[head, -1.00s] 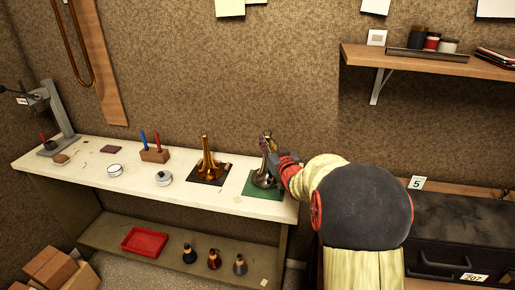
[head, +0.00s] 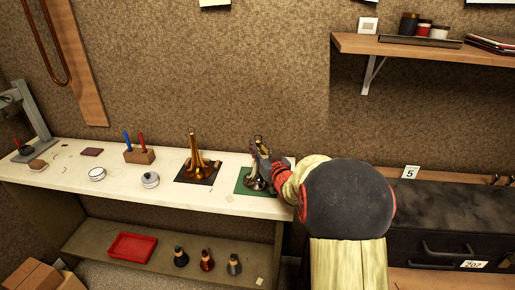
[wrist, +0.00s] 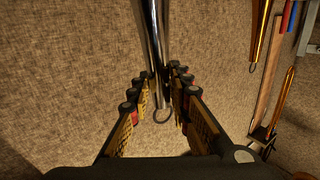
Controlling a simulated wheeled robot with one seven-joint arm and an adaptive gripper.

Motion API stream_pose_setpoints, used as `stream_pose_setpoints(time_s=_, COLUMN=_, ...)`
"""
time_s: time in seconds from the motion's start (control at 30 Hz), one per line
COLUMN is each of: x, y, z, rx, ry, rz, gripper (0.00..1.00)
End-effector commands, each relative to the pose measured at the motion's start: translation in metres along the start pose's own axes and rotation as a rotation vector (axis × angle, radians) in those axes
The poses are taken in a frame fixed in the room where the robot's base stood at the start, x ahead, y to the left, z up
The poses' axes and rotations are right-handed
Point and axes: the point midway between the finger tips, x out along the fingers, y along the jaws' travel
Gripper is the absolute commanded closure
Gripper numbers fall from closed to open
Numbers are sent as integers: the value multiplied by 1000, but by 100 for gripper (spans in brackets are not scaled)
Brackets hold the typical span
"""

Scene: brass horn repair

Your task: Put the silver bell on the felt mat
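The silver bell (head: 254,183) stands upright on the green felt mat (head: 242,187), its flared end down. My gripper (head: 259,148) is at the bell's upper stem, reaching in from the right and hiding part of it. In the wrist view the silver stem (wrist: 160,50) runs between the fingertips of my gripper (wrist: 170,76), with a small ring at its near end. Gaps show between the stem and both finger pads, so the fingers look open around it. Light contact near the tips cannot be ruled out.
A brass bell (head: 195,158) stands on a dark mat (head: 184,177) just left of the green mat. Round tins (head: 150,180) and a wooden block with a blue and a red tool (head: 140,156) lie farther left. A black case (head: 450,225) is at right.

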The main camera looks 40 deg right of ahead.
Motion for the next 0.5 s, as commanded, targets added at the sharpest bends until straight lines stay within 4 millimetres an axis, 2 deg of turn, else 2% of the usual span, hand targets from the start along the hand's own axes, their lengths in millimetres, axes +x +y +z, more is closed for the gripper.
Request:
stream_pose_setpoints(time_s=0.27, x=0, y=0, z=-1, rx=0, ry=0, rz=0, gripper=64)
stream_pose_setpoints(time_s=0.5, x=0, y=0, z=-1, rx=0, ry=0, rz=0, gripper=64)
